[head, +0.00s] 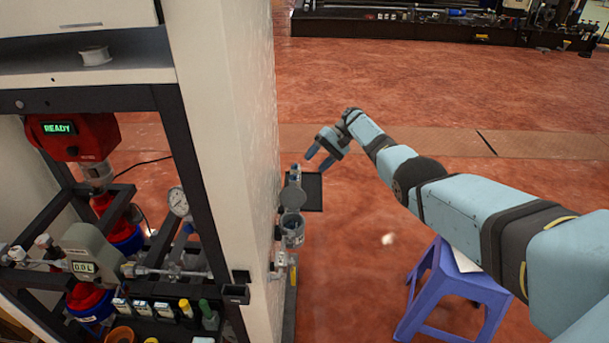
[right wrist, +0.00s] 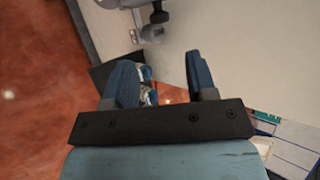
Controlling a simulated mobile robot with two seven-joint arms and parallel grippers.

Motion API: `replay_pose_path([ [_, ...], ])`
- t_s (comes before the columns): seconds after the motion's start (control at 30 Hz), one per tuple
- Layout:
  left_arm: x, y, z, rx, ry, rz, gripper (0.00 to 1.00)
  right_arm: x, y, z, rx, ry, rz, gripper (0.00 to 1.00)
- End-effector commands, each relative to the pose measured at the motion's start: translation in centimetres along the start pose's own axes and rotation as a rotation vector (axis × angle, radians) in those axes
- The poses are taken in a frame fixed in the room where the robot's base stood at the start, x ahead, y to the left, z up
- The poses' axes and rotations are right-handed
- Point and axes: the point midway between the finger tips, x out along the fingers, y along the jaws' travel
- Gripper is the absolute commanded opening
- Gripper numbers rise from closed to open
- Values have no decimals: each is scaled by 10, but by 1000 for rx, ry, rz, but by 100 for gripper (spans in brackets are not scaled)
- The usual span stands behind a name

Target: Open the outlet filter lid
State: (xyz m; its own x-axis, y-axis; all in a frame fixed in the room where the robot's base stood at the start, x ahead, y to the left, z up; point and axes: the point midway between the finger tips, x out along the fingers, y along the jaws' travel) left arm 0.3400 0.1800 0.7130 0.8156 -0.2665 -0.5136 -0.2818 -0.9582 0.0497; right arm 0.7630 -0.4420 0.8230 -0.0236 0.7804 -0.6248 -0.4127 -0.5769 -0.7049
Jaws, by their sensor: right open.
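The outlet filter is a clear cup (head: 292,231) on the right side wall of the white cabinet. Its round grey lid (head: 293,198) appears tilted up above the cup's rim; the hinge is too small to make out. Part of a grey fitting (right wrist: 125,4), which may be the lid, shows at the top of the right wrist view. My right gripper (head: 318,158) is open and empty, beyond the filter and apart from it. Its two fingers also show in the right wrist view (right wrist: 162,78). My left gripper is not in view.
A small black shelf (head: 313,193) with small bottles (head: 295,173) sticks out from the cabinet wall (head: 235,130) behind the filter, near my right gripper. A valve (head: 280,262) sits below the filter. A purple stool (head: 448,285) stands under my right arm. The red floor between is mostly clear.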

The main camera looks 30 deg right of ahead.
Motion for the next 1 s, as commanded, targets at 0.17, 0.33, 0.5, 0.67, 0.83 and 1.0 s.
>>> replay_pose_path([
  [0.17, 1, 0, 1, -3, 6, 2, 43, -28, 0, -1, -1, 1, -1, 52],
  [0.33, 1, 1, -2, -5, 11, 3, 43, -38, 0, 0, 0, 0, -1, 52],
  [0.5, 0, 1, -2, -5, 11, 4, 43, -40, 0, 0, -1, 0, -1, 52],
  [0.67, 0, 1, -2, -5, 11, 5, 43, -39, 0, 0, -1, 0, 0, 52],
  [0.83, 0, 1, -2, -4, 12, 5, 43, -39, 0, 0, -1, 0, 0, 52],
  [1.0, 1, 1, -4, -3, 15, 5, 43, -39, 0, 0, 0, 0, 0, 52],
])
